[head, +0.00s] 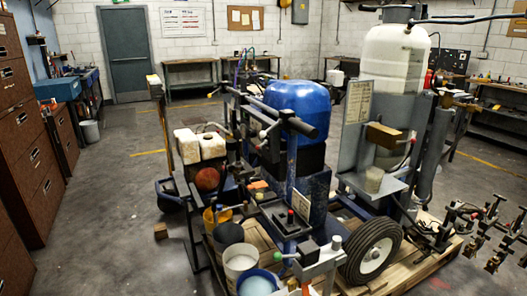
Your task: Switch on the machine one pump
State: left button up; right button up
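The line striper stands on a wooden pallet (385,285) in the middle of the room. It carries a blue tank (297,105) and a tall white tank (393,60). A dark control box with a small red part (290,216) sits low on the front of the machine, below the blue tank. I cannot tell whether this is the pump switch, or whether it is on or off. A black-gripped handlebar (290,122) crosses in front of the blue tank. Neither of my grippers shows in the head view.
Buckets (240,262) stand at the machine's front left, and a black wheel (373,251) is at its front right. Brown drawer cabinets (30,130) line the left wall. Several metal brackets (490,235) are at the right. The floor at the left is mostly open.

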aim_at(257, 147)
jog(key=z, duration=0.4)
jog(key=j+z, duration=0.15)
jog(key=z, duration=0.2)
jog(key=i+z, duration=0.1)
jog(key=z, duration=0.3)
jog(key=j+z, duration=0.15)
jog(key=z, duration=0.25)
jog(key=j+z, duration=0.25)
jog(key=j, duration=0.15)
jog(key=j+z, duration=0.25)
jog(key=j, duration=0.15)
jog(key=k+j+z, duration=0.1)
jog(key=j+z, duration=0.15)
jog(key=k+j+z, duration=0.25)
jog(key=j, duration=0.2)
jog(key=j+z, duration=0.25)
jog(key=k+j+z, duration=0.25)
jog(key=j, duration=0.15)
jog(key=k+j, duration=0.3)
jog(key=j, duration=0.2)
jog(key=k+j, duration=0.25)
jog(key=j, duration=0.2)
jog(key=k+j+z, duration=0.1)
jog(key=k+j, duration=0.2)
jog(key=j, duration=0.2)
jog(key=k+j, duration=0.3)
jog(key=j, duration=0.2)
